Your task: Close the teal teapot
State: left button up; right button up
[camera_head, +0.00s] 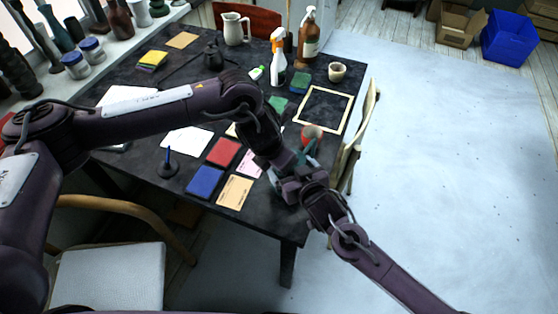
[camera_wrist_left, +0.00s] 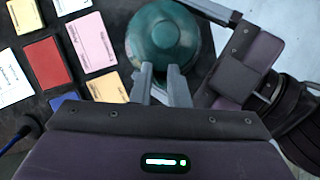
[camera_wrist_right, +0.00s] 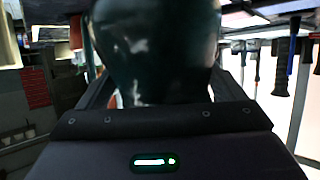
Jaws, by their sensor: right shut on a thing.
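The teal teapot (camera_wrist_left: 163,35) shows as a glossy round form at the top centre of the left wrist view. In the head view only bits of it (camera_head: 273,177) show behind my arms, at the table's right side. My right gripper (camera_wrist_right: 155,75) is shut on the teapot, whose dark body (camera_wrist_right: 155,40) fills the middle of the right wrist view. I cannot tell the lid apart from the body or see how it sits.
Red (camera_head: 223,152), blue (camera_head: 205,182), tan (camera_head: 235,192) and pink (camera_head: 250,163) cards lie left of the teapot. An orange-red pot (camera_head: 312,133) stands close behind it. A wooden frame (camera_head: 324,92), spray bottle (camera_head: 278,65) and chair (camera_head: 358,135) are farther back or right.

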jog(key=shift+r, duration=0.15)
jog(key=o, duration=1)
jog(key=shift+c, duration=0.2)
pick_arm(q)
jog(key=v, duration=0.4)
jog(key=shift+s+a, duration=0.1)
jog(key=shift+s, duration=0.05)
pick_arm(e)
jog(key=shift+o, duration=0.9)
jog(key=shift+s, duration=0.1)
pick_arm(q)
jog(key=shift+f+b, duration=0.45)
jog(key=shift+f, duration=0.05)
pick_arm(e)
jog(key=v, duration=0.7)
jog(key=shift+s+d, duration=0.2)
pick_arm(q)
jog(key=shift+f, duration=0.1)
